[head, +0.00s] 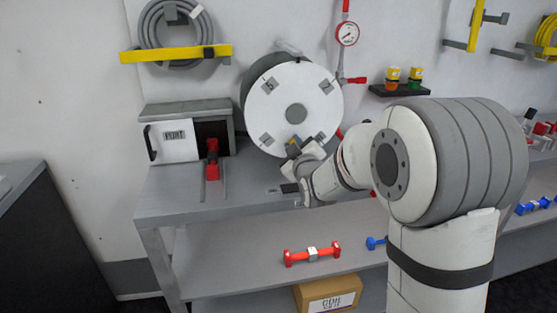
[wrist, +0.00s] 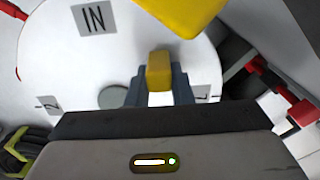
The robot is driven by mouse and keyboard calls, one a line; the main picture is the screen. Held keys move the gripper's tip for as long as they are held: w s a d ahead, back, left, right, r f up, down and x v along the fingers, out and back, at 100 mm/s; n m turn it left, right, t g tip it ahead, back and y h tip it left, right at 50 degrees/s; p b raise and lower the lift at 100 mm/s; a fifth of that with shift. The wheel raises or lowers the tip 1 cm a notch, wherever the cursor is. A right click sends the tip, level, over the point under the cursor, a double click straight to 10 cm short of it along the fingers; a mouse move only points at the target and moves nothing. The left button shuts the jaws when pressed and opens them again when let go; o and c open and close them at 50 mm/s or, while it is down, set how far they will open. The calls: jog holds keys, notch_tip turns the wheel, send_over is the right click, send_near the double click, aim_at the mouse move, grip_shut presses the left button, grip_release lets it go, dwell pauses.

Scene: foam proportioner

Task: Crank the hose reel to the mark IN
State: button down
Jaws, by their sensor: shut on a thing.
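The hose reel (head: 294,80) is a grey drum with a white round face and a grey hub, standing on the bench. Several grey mark plates sit around its face; the IN plate (wrist: 94,18) reads clearly at upper left in the wrist view. My gripper (head: 297,150) is at the lower edge of the reel face.
A grey cabinet with a white door (head: 172,142) and a red lever (head: 212,160) stand left of the reel. A gauge (head: 347,34) with red piping is on the wall at right. My arm hides the bench's right part.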

jog(key=shift+w+d+r+n+b, duration=0.1)
jog(key=shift+w+d+n+b, duration=0.1)
jog(key=shift+d+n+b, duration=0.4)
jog(key=shift+w+d+r+n+b, duration=0.1)
jog(key=shift+w+d+n+b, duration=0.15)
jog(key=shift+n+b, duration=0.65)
jog(key=shift+d, duration=0.1)
jog(key=c, duration=1.3)
grip_release()
jog(key=shift+f, duration=0.15)
jog(key=shift+v, duration=3.85)
